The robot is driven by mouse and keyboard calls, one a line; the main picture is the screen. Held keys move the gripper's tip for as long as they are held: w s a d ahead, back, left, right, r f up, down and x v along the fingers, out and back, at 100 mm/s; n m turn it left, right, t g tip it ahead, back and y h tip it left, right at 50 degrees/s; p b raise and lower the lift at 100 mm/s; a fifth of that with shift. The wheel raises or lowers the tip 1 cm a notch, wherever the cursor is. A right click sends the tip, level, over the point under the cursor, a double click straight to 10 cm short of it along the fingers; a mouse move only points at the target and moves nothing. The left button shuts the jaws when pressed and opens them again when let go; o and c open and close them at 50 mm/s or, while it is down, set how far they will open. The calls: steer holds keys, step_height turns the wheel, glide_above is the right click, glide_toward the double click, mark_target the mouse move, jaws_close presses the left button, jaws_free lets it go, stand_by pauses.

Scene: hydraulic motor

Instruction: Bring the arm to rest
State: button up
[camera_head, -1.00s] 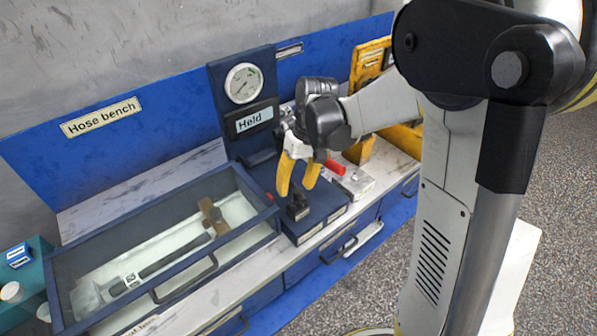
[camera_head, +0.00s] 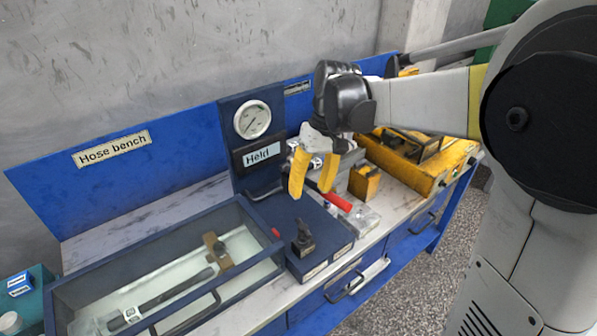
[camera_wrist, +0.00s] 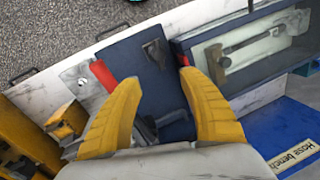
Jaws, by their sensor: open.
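My gripper (camera_head: 316,180) has two yellow fingers and is open and empty. In the head view it hangs above the dark blue gauge stand (camera_head: 252,135), in front and to the right of its dial, with the fingers pointing down. In the wrist view the spread fingers of my gripper (camera_wrist: 160,95) frame the blue base of the stand (camera_wrist: 145,62). A red handle (camera_head: 338,201) lies below and right of the fingers. It also shows beside the left finger in the wrist view (camera_wrist: 103,75).
A glass-sided tank (camera_head: 250,287) holding a hose stands at the left of the bench. A yellow machine (camera_head: 440,165) stands at the right. A small black knob (camera_head: 303,237) rises from the blue base. The blue back panel (camera_head: 190,135) runs behind. Grey floor (camera_head: 400,290) is clear in front.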

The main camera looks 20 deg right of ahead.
steer(key=s+a+r+m+t+h, duration=0.1)
steer(key=s+t, duration=0.6)
steer(key=s, duration=0.7)
steer(key=shift+s+a+r+t+h, duration=0.15)
steer(key=shift+s+a+t+h, duration=0.15)
steer(key=shift+a+h, duration=0.35)
